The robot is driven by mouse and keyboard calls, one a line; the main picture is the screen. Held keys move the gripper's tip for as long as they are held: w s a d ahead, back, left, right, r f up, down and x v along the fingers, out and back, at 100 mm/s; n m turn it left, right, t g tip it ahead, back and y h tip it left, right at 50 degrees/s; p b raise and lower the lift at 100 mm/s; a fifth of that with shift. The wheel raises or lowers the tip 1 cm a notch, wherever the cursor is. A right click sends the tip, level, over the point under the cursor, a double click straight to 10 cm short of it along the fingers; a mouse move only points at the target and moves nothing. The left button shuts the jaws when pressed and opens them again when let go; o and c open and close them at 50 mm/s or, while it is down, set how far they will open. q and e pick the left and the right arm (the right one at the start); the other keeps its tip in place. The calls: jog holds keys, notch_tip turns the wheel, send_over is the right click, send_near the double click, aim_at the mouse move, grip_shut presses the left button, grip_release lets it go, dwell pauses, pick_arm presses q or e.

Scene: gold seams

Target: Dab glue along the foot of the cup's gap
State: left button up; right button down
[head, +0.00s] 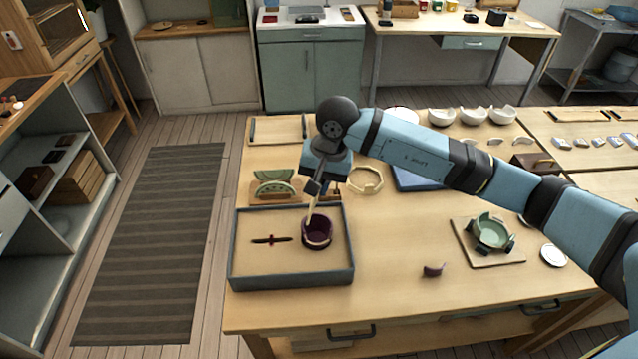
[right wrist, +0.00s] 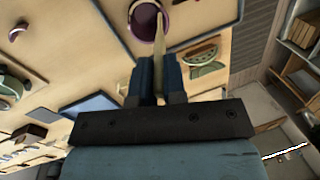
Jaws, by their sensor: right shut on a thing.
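The dark purple cup (head: 317,233) stands in a grey-rimmed tray (head: 292,283) with a tan floor; it also shows at the top of the right wrist view (right wrist: 143,22). My right gripper (head: 313,190) is above the cup, shut on a thin pale stick (right wrist: 160,42). The stick points down, and its tip is at the cup's rim or inside it; I cannot tell if it touches. The foot of the gap is not clear to me. A small purple shard (head: 433,269) lies on the table right of the tray. My left gripper is not in view.
A dark slim tool (head: 271,239) lies in the tray, left of the cup. Green plate pieces (head: 275,182), a pale ring (head: 366,181) and a blue mat (head: 415,180) lie behind. A green bowl (head: 490,233) sits on a board at right. The table's front is mostly clear.

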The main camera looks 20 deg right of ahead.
jog(key=shift+d+f, duration=0.1)
jog(key=shift+f, duration=0.4)
notch_tip(320, 180, down, 6)
jog(key=b, duration=0.3)
jog(key=shift+b, duration=0.4)
jog(key=shift+s+d, duration=0.1)
jog(key=shift+s, duration=0.15)
jog(key=shift+f+b, duration=0.25)
jog(key=shift+b, duration=0.75)
dwell(0.9)
